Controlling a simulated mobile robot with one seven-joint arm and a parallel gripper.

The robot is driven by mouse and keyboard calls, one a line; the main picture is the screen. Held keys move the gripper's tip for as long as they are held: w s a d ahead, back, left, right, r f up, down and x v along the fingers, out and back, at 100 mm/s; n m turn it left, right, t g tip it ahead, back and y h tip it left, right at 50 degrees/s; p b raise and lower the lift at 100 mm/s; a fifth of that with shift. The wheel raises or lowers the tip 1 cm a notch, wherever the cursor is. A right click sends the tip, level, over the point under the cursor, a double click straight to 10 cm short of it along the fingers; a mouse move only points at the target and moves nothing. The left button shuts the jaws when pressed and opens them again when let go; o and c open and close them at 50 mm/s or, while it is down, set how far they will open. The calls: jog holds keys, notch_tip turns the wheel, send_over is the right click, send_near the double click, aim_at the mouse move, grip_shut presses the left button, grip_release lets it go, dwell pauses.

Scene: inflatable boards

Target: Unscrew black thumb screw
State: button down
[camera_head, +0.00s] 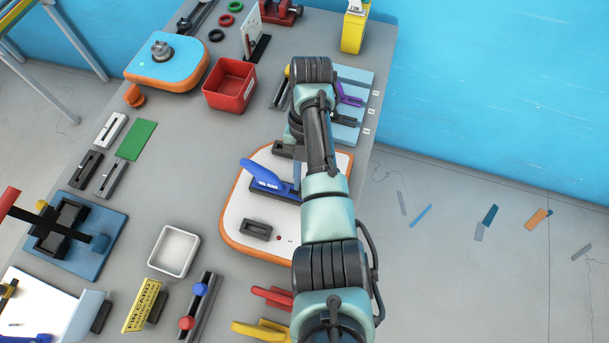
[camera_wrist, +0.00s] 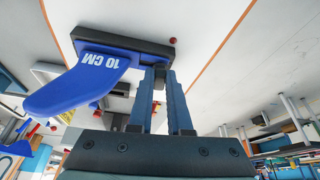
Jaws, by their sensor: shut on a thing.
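A blue fin (camera_head: 262,172) marked "10 CM" stands in a dark fin box (camera_head: 272,191) on the white board (camera_head: 240,212) with an orange edge. In the wrist view the fin (camera_wrist: 80,80) and the fin box (camera_wrist: 120,43) are close, left of my gripper (camera_wrist: 159,72). My gripper's blue-grey fingers are shut on a small dark piece, the black thumb screw (camera_wrist: 159,82), at the near end of the fin box. The fingers mostly cover it, so its thread and seating cannot be seen. In the head view my arm hides the screw.
Another dark fin box (camera_head: 256,229) and a red dot (camera_head: 279,238) are on the board. A white tray (camera_head: 174,250), a red bin (camera_head: 230,84) and a blue board (camera_head: 167,64) share the grey table. Bare table lies left of the white board.

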jog(key=shift+s+f, duration=0.2)
jog(key=shift+f, duration=0.1)
jog(key=shift+a+n+h+b, duration=0.1)
jog(key=shift+n+h+b, duration=0.3)
jog(key=shift+n, duration=0.8)
jog(key=shift+w+n, duration=0.1)
jog(key=shift+n, duration=0.3)
jog(key=shift+a, duration=0.1)
jog(key=c, duration=0.8)
grip_release()
jog(key=shift+r, duration=0.1)
jog(key=shift+o, duration=0.2)
jog(key=shift+r, duration=0.2)
